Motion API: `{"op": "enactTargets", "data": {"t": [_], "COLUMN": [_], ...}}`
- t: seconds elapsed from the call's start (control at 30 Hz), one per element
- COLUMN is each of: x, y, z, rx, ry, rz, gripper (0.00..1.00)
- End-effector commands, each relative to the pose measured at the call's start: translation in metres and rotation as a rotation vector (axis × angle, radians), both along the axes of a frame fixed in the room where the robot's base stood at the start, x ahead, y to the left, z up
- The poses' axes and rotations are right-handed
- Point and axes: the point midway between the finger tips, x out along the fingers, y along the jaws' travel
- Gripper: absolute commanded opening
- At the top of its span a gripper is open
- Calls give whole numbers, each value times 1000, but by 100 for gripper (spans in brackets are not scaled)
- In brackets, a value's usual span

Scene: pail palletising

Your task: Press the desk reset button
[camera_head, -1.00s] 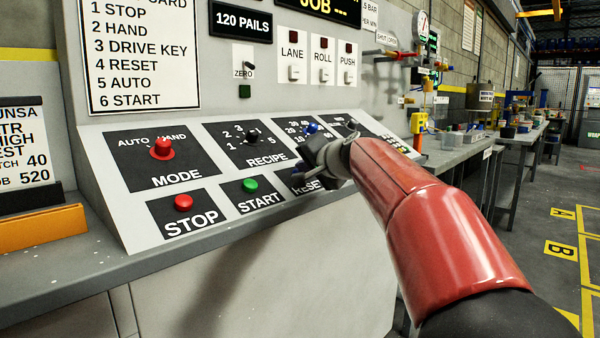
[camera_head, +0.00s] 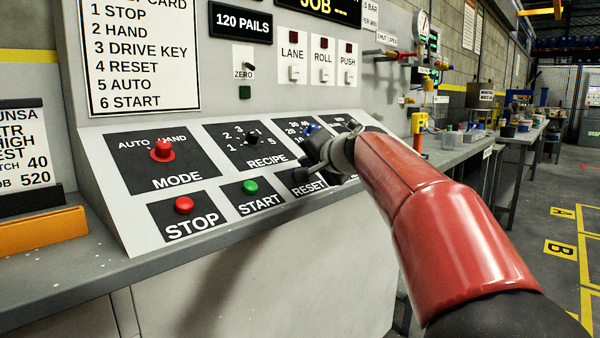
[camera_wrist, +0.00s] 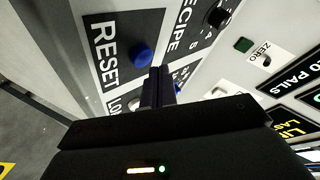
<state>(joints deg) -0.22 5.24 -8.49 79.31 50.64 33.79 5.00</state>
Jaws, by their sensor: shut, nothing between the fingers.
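The desk reset button is a round blue button (camera_wrist: 141,56) on a black plate marked RESET in the wrist view. In the head view the RESET lettering (camera_head: 310,188) shows, but the button is hidden behind my gripper (camera_head: 303,168). My gripper's fingers (camera_wrist: 159,74) are shut with nothing between them. In the wrist view their tips appear just beside the blue button, toward the RECIPE side. I cannot tell whether they touch it.
The sloping desk also holds a red STOP button (camera_head: 183,204), a green START button (camera_head: 250,186), a red MODE knob (camera_head: 162,149) and a black RECIPE knob (camera_head: 253,137). A blue knob (camera_head: 311,129) sits behind my gripper. Upright switches (camera_head: 293,72) stand above.

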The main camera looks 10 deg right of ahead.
Motion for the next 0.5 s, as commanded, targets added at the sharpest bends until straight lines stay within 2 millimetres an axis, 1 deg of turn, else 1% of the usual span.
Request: {"op": "enactTargets", "data": {"t": [0.5], "x": [-18], "y": [-13], "z": [41], "rx": [0], "ry": [-1], "rz": [1], "gripper": [0]}}
